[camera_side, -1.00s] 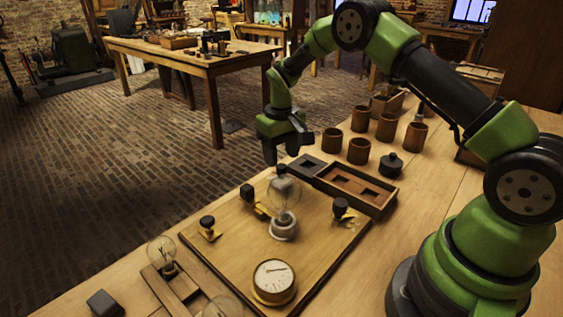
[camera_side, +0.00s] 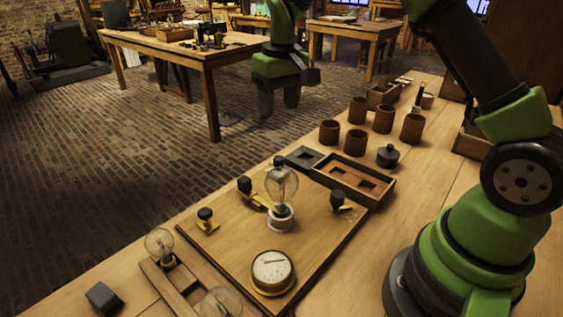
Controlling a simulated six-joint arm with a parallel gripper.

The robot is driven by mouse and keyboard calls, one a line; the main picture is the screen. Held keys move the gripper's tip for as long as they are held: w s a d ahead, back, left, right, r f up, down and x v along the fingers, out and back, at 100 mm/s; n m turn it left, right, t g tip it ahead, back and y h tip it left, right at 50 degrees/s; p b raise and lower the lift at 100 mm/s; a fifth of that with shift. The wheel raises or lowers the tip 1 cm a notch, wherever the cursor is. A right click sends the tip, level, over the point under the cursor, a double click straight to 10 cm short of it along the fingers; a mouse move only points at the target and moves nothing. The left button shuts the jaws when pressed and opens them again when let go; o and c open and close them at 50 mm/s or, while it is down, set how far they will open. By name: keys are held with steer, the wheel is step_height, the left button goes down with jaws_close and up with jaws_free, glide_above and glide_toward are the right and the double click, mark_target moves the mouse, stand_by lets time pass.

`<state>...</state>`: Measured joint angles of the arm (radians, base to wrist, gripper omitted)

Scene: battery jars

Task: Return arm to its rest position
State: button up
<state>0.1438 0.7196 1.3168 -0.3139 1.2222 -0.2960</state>
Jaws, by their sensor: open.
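My gripper (camera_side: 278,100) is raised high above the far edge of the workbench, at the upper middle of the side view. Its fingers point down, stand apart and hold nothing. My green and black arm reaches up from its base at the right, and its upper part leaves the top of the picture. Below the gripper is the wooden board (camera_side: 330,228), with a bulb (camera_side: 281,185) upright in a white socket, a round dial (camera_side: 272,272) and several black-knobbed brass terminals (camera_side: 245,187). The gripper is clear of all of these.
Several brown jars (camera_side: 356,142) and a dark lidded pot (camera_side: 388,156) stand behind the wooden tray (camera_side: 378,196). A dark square block (camera_side: 303,158) lies beside the tray. Two more bulbs (camera_side: 159,243) and a small black box (camera_side: 104,298) are at the front left.

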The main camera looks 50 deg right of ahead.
steer(key=s+a+r+m+t, duration=0.1)
steer(key=s+a+r+t, duration=0.35)
steer(key=s+r, duration=0.75)
steer(key=s+a+t+y, duration=0.1)
steer(key=s+a+t, duration=0.1)
steer(key=s, duration=1)
steer(key=shift+s+a+m+y, duration=0.2)
steer(key=shift+a+m+y, duration=0.2)
steer(key=shift+a, duration=0.35)
